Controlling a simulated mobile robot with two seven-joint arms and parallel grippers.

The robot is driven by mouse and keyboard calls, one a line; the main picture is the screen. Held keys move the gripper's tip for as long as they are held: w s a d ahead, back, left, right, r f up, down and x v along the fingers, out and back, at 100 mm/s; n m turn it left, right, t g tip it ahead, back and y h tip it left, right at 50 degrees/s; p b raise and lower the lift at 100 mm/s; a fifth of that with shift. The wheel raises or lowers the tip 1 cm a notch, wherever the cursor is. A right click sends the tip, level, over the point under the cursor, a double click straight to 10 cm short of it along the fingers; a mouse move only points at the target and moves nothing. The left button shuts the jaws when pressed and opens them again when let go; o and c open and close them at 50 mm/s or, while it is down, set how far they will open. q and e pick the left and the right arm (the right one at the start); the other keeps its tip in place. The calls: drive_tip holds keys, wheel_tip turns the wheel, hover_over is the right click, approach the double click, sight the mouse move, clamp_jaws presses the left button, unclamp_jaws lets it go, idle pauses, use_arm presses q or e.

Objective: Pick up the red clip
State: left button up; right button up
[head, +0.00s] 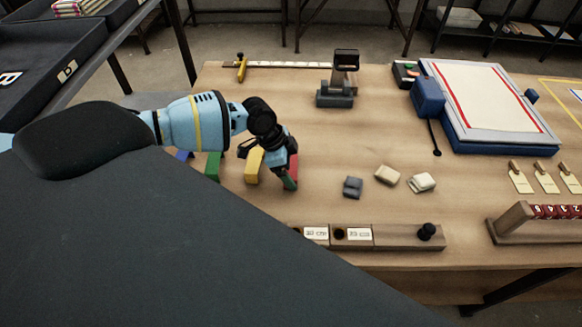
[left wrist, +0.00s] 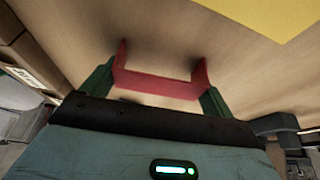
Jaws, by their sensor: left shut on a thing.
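The red clip (left wrist: 160,86) sits between the two green-tipped fingers of my left gripper (left wrist: 157,90) in the left wrist view. A finger stands at each end of the clip, and the gripper is shut on it. In the head view the red clip (head: 292,166) shows partly beside my left gripper (head: 288,176), low over the wooden table. I cannot tell whether the clip touches the table. My right gripper is in neither view.
A yellow clip (head: 253,165) stands just left of the gripper, with a green clip (head: 213,166) and a partly hidden blue clip (head: 183,155) beyond. Grey and beige blocks (head: 387,175) lie to the right. A wooden rail (head: 395,237) runs along the front.

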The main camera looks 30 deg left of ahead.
sight(295, 166)
use_arm(q)
drive_tip(key=shift+r, duration=0.45)
wheel_tip(295, 166, up, 2)
drive_tip(key=shift+r, duration=0.1)
drive_tip(key=w+a+b, duration=0.1)
drive_tip(key=a, duration=0.1)
drive_tip(key=w+a+b, duration=0.1)
drive_tip(key=w+a, duration=0.1)
drive_tip(key=a, duration=0.1)
drive_tip(key=w+a+b, duration=0.1)
drive_tip(key=w+a, duration=0.1)
drive_tip(key=shift+a+r, duration=0.2)
drive_tip(key=shift+a, duration=0.1)
drive_tip(key=w+a, duration=0.1)
drive_tip(key=w+a+b, duration=0.1)
drive_tip(key=a, duration=0.1)
drive_tip(key=w+a+r+b, duration=0.1)
drive_tip(key=shift+w+a, duration=0.1)
drive_tip(key=shift+a, duration=0.2)
drive_tip(key=shift+w+a+r, duration=0.2)
drive_tip(key=shift+w+a, duration=0.15)
drive_tip(key=shift+a, duration=0.15)
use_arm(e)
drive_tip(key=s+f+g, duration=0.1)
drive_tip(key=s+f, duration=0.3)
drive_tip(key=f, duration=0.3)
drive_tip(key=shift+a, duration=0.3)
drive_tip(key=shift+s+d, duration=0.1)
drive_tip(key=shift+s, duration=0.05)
